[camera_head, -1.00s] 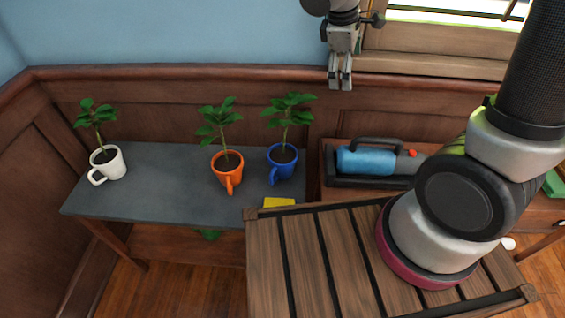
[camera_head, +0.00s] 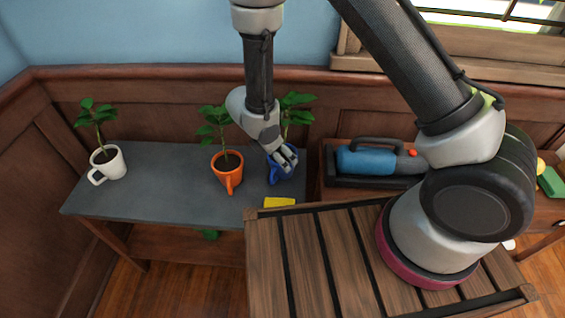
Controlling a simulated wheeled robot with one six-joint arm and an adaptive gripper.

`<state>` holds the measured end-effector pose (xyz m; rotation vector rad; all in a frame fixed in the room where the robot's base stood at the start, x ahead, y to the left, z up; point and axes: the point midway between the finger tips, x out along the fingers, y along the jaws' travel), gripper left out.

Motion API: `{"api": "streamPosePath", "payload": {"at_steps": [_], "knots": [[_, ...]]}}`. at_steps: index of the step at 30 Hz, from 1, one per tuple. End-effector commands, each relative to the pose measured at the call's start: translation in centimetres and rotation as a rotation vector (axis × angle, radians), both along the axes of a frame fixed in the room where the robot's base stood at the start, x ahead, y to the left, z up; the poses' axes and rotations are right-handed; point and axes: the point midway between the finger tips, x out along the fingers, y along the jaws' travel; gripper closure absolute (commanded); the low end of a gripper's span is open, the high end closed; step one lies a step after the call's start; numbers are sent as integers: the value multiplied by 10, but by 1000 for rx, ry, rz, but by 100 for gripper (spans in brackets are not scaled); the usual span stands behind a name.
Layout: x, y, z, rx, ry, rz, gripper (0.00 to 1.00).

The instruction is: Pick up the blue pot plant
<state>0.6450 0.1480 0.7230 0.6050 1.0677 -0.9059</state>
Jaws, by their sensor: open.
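The blue pot plant (camera_head: 287,177) stands upright on the grey table, a blue mug-like pot with green leaves (camera_head: 297,99). My gripper (camera_head: 286,160) is in front of it and covers much of the pot's upper part and the stem. The gripper is open, with its fingers pointing down and right at the pot. I cannot tell whether the fingers touch the pot.
An orange pot plant (camera_head: 226,178) stands just left of the blue one, close to my gripper. A white pot plant (camera_head: 108,165) is farther left. The grey table (camera_head: 150,197) has a yellow item (camera_head: 279,203) near its right front. A blue tool (camera_head: 368,161) lies to the right.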

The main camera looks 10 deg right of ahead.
Motion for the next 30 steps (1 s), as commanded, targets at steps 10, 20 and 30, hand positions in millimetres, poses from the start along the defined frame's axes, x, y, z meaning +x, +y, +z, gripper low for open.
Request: {"api": "streamPosePath", "payload": {"at_steps": [10,20,30], "knots": [[7,-10,-27,-1,-1,-1,0],[7,-10,-27,0,-1,-2,36],[8,-10,-25,0,-2,-2,60]]}}
